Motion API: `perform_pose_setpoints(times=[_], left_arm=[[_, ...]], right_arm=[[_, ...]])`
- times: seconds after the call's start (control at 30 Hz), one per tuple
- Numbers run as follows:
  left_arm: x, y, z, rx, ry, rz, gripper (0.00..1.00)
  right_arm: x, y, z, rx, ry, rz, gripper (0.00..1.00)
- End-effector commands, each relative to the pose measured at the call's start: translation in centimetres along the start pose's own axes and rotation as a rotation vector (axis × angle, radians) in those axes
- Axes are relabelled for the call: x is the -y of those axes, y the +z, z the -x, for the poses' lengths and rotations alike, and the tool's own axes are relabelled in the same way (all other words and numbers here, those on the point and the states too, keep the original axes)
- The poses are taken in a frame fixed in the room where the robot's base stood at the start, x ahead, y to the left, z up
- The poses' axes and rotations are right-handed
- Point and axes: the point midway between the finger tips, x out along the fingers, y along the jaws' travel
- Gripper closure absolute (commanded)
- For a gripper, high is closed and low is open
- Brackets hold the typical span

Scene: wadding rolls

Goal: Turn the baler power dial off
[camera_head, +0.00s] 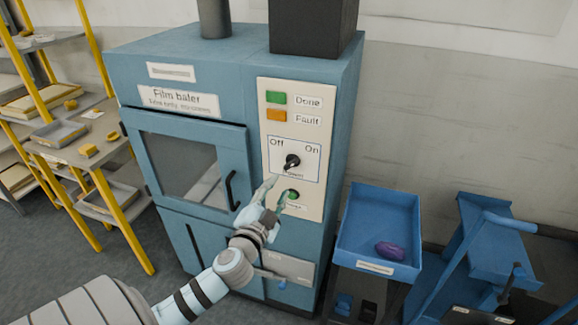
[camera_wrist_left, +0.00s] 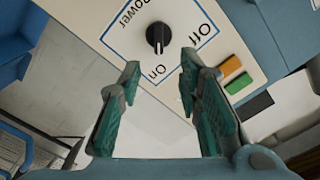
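The black power dial (camera_head: 292,161) sits on the cream control panel of the blue film baler (camera_head: 190,65), between the labels Off and On. In the left wrist view the dial (camera_wrist_left: 157,37) lies ahead of the fingers, and its white mark points toward On. My left gripper (camera_head: 275,192) is just below the dial in the head view. In the left wrist view it (camera_wrist_left: 162,90) is open and empty, with its teal fingers apart and not touching the dial. My right gripper is not in view.
A green button (camera_head: 292,194) sits below the dial, close to my left fingers. Green Done (camera_head: 276,97) and orange Fault (camera_head: 276,115) lights are above. A blue bin (camera_head: 348,222) holding a purple item (camera_head: 389,251) and a blue cart (camera_head: 490,240) stand right; yellow-framed shelves (camera_head: 135,255) stand left.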

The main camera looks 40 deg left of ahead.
Motion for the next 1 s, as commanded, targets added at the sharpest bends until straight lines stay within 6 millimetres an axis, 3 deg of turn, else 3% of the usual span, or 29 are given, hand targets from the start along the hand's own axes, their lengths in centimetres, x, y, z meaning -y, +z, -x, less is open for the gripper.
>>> perform_pose_setpoints(times=[0.2, 0.4, 0.73, 0.9, 1.0], left_arm=[[0.1, -0.1, -6.5, 0.002, -0.002, 0.003, 0.68], [0.0, 0.0, -9.7, 0.001, 0.001, 0.001, 0.68], [-0.1, 0.0, -10.2, 0.001, 0.002, 0.001, 0.7], [-0.1, 0.0, -10.2, 0.001, 0.002, 0.001, 0.97], [-0.1, 0.0, -10.2, 0.001, 0.002, 0.0, 1.0]], right_arm=[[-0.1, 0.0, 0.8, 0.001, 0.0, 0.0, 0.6], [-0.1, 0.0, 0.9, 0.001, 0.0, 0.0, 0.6], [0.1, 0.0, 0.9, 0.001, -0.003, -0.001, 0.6], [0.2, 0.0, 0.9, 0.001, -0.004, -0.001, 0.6], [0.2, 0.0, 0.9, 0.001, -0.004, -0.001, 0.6]])
